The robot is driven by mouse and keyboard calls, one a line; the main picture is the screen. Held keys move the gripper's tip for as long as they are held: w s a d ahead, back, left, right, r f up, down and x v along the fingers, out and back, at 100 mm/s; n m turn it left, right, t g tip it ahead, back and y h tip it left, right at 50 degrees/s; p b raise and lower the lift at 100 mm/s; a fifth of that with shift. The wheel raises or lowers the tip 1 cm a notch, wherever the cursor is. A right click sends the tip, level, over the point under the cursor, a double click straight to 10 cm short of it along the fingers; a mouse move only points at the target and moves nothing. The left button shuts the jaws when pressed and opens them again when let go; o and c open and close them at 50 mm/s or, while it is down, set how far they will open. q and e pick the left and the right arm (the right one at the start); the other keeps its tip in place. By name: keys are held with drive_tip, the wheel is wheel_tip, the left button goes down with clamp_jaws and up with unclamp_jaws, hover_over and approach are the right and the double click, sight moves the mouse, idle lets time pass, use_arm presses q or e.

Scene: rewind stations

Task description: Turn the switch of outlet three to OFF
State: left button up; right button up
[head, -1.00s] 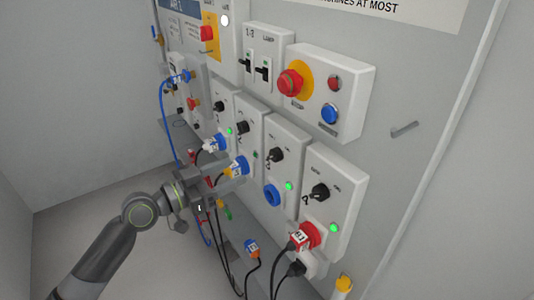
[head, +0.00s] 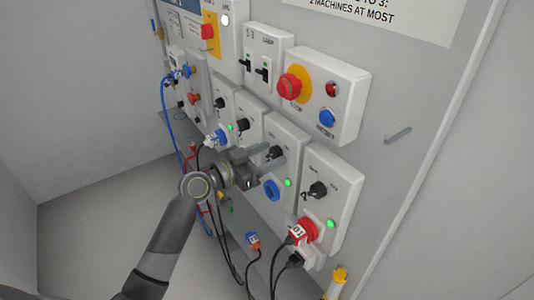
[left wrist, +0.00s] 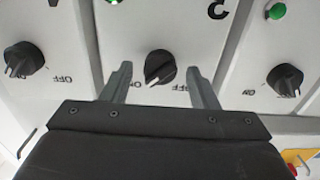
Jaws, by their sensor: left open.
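Outlet three's panel (head: 293,147) has a black rotary switch (head: 277,151), a lit green lamp and an empty blue socket (head: 271,190). The switch shows upside down in the left wrist view (left wrist: 160,67), its white mark pointing lower left, away from the OFF label at its lower right. My left gripper (head: 264,166) is open in front of this panel and partly covers the switch in the head view. In the left wrist view its fingertips (left wrist: 159,76) stand one on each side of the switch, with gaps; depth and contact are unclear. My right gripper is not in view.
Neighbouring switches stand on both sides: outlet four (head: 318,189) and outlet two (head: 242,125). A red plug (head: 301,234) sits in outlet four. A box with a red emergency button (head: 290,86) is above.

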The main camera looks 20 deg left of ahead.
use_arm(q)
drive_tip(key=shift+c, duration=0.3)
drive_tip(key=c, duration=0.9)
drive_tip(key=shift+n, duration=0.3)
drive_tip(key=n, duration=0.3)
drive_tip(key=shift+a+n, duration=0.1)
drive_tip(key=shift+n, duration=0.3)
drive_tip(key=n+p, duration=0.1)
drive_tip(key=n, duration=0.3)
drive_tip(key=n+p, duration=0.2)
drive_tip(key=n, duration=0.3)
drive_tip(key=shift+w+n, duration=0.1)
drive_tip(key=shift+n, duration=0.3)
drive_tip(key=shift+a+f+n+p, duration=0.15)
drive_tip(key=shift+n+p, duration=0.85)
drive_tip(key=shift+n, duration=0.9)
